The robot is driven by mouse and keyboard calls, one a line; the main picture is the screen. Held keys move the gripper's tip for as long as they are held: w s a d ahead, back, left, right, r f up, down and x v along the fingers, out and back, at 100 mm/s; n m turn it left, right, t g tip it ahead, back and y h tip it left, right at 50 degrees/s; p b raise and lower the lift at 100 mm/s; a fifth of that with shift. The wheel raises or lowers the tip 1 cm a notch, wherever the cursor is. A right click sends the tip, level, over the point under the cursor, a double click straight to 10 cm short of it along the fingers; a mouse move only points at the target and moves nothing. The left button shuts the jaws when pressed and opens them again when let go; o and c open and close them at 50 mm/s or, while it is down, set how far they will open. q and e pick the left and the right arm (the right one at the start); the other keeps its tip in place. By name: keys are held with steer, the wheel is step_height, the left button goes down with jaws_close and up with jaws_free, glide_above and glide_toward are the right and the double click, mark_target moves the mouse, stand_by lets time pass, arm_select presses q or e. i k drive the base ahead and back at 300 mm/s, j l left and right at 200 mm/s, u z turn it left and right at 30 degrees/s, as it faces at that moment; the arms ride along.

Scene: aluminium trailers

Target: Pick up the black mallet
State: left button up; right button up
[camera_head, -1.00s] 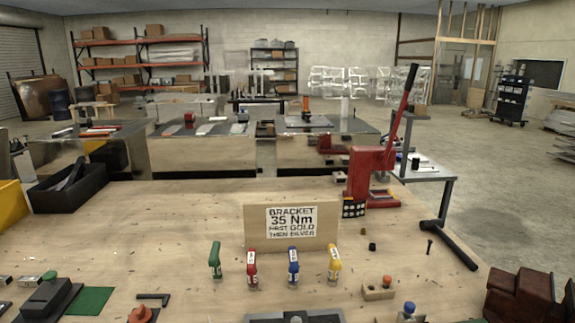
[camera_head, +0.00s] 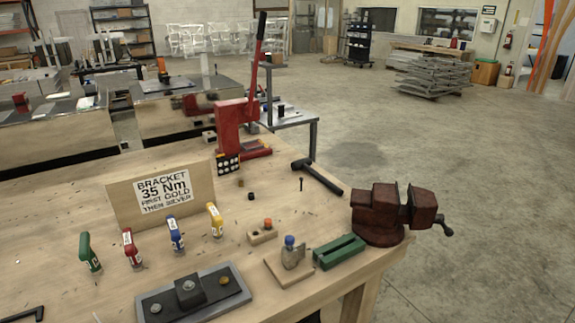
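The black mallet (camera_head: 318,176) lies on the wooden workbench (camera_head: 75,192) near its far right edge. Its head (camera_head: 302,164) points away from me and its handle runs toward the lower right, toward the red vise. Nothing covers it. Neither of my grippers shows in the head view, so I cannot see their state or how far they are from the mallet.
A dark red vise (camera_head: 382,212) stands at the bench's right corner. A red arbor press (camera_head: 236,130) stands behind the mallet to the left. A small bolt (camera_head: 301,184) stands beside the mallet. A green block (camera_head: 340,251) and a sign (camera_head: 160,195) are nearer. Open floor lies right.

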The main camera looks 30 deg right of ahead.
mark_target(304, 164)
steer(key=l+z, duration=0.1)
steer(key=z, duration=0.4)
steer(key=i+l+z, duration=0.15)
steer(key=l+z, duration=0.2)
steer(key=l, duration=0.15)
steer(key=i+l+z, duration=0.3)
steer(key=l, duration=0.2)
steer(key=i+l+z, duration=0.2)
steer(key=l+z, duration=0.15)
steer(key=i+l+z, duration=0.7)
steer(key=i, duration=0.15)
steer(key=i+l+z, duration=0.2)
steer(key=i+z, duration=0.15)
steer(key=i, duration=0.15)
steer(key=i+u, duration=0.75)
steer(key=i+l+u, duration=0.15)
steer(key=i+u, duration=0.25)
steer(key=k, duration=0.05)
